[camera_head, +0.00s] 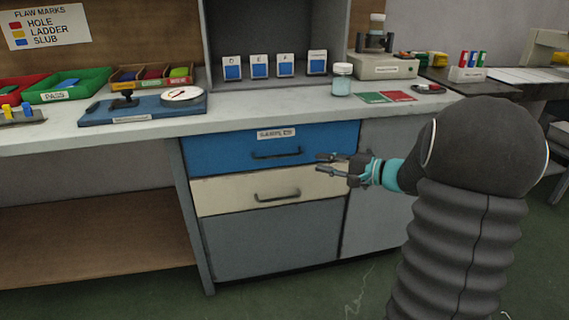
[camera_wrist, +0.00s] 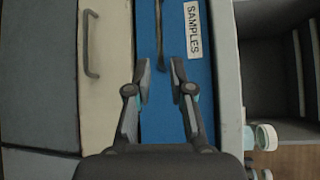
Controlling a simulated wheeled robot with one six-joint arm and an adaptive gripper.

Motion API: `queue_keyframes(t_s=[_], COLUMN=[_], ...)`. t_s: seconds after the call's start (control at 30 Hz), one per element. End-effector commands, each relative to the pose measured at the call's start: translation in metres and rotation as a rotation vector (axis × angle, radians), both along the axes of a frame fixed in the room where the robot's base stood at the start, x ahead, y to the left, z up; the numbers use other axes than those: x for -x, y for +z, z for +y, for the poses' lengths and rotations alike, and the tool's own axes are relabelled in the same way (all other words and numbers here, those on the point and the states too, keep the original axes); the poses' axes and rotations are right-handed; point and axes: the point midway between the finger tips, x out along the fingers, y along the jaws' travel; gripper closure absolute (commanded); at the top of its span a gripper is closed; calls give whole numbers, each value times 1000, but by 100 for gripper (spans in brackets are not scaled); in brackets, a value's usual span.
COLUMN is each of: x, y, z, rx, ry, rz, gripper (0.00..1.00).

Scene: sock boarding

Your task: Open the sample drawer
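The sample drawer (camera_head: 225,155) is the blue top drawer under the bench, with a "SAMPLES" label (camera_head: 276,133). Its front looks flush with the cabinet, so it is shut. Its dark bar handle (camera_head: 276,154) runs across the middle of the front. In the wrist view the blue front (camera_wrist: 203,75) is turned on its side, and the handle (camera_wrist: 158,30) lies ahead of the fingers. My gripper (camera_head: 319,164) is open and empty in front of the drawer, right of the handle in the head view. In the wrist view my gripper's fingertips (camera_wrist: 161,66) flank the handle's near end; contact cannot be told.
A cream drawer (camera_head: 225,197) with its own handle (camera_head: 277,197) sits just below, above a grey panel (camera_head: 270,244). The bench top (camera_head: 240,118) overhangs above and holds a jar (camera_head: 342,80), cards and trays. The floor in front is clear.

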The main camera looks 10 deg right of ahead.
Motion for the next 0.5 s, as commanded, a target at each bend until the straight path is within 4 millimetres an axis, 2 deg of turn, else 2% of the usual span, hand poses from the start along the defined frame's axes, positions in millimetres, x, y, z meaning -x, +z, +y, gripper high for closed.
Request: queue_keyframes(t_s=[0.23, 0.5], x=[-9, -41], y=[-2, -8], z=[14, 50], rx=[23, 21], ry=[19, 23], rz=[-25, -21], gripper=[78, 78])
